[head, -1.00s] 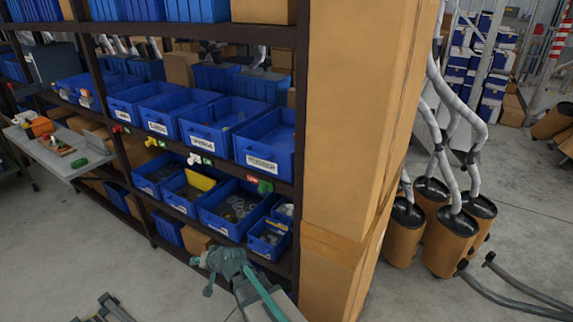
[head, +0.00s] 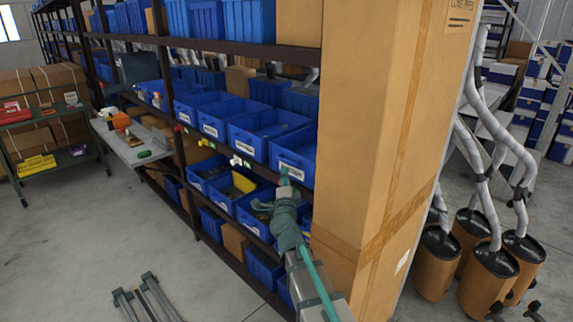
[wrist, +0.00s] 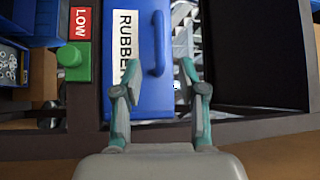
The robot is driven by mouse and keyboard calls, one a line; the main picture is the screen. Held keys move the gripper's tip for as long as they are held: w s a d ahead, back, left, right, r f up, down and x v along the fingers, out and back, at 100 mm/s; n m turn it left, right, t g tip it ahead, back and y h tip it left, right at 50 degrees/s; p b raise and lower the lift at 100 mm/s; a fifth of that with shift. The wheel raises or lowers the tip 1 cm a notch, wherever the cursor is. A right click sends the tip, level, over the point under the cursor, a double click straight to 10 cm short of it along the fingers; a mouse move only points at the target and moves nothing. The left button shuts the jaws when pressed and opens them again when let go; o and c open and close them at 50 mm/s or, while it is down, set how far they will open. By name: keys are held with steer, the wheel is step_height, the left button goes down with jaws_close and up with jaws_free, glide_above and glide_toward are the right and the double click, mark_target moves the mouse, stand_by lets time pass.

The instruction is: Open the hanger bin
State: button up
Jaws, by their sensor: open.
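The labelled blue bin (wrist: 152,92) fills the middle of the wrist view. Its white label (wrist: 124,45) reads "RUBBE", the rest hidden behind a finger. A blue handle (wrist: 158,45) stands out from its front. My gripper (wrist: 159,68) is open and empty, with one finger on either side of the bin's front. The handle lies ahead of the fingertips; I cannot tell if they touch the bin. In the head view my gripper (head: 284,182) is at the front of the rightmost bin (head: 300,145) in the middle row.
A red "LOW" tag (wrist: 81,22) and a green block (wrist: 75,62) sit beside the bin. Dark shelf framing (wrist: 270,125) runs along it. In the head view a tall cardboard box (head: 365,120) stands close to the right of my arm. The floor (head: 80,235) at left is mostly clear.

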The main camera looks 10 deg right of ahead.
steer(key=p+x, duration=0.1)
steer(key=x, duration=0.8)
steer(key=shift+s+f, duration=0.1)
steer(key=shift+c, duration=0.3)
jaws_close()
